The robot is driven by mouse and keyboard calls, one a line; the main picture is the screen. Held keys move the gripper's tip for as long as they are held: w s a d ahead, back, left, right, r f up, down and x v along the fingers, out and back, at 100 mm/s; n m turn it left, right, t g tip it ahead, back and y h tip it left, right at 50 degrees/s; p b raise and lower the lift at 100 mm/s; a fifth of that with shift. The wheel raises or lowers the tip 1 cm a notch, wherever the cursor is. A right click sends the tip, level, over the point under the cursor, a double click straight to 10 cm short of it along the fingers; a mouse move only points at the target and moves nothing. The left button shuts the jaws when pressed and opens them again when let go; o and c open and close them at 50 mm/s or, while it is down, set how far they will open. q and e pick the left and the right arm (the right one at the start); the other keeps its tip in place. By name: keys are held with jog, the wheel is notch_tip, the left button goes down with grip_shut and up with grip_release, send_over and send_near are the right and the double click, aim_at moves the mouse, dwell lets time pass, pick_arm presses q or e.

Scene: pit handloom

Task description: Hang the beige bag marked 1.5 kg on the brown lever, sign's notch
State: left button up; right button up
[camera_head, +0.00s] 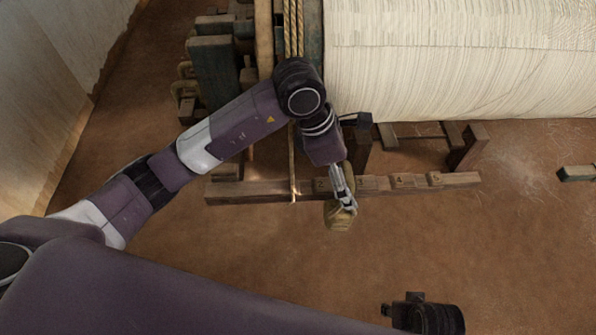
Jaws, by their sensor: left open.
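A beige bag (339,218) is at the front side of the lever, just below my left gripper. Its marking cannot be read. My left gripper (346,207) points down at the top of the bag, with its fingers open around or beside it. The gripper hides the bag's top and the part of the lever behind it, so I cannot tell whether the bag's loop sits in a notch.
A cord (293,165) runs down to the lever left of the gripper. The loom's large warp roll (455,60) fills the upper right, with wooden posts (466,147) below it. A wooden piece (577,173) is at the right edge.

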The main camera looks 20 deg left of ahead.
pick_arm(q)
jog(key=s+a, duration=0.1)
jog(key=a, duration=0.3)
jog(key=s+a, duration=0.1)
jog(key=a, duration=0.3)
jog(key=s+a+r, duration=0.1)
jog(key=a, duration=0.2)
jog(key=shift+s+a, duration=0.2)
jog(key=shift+a, duration=0.2)
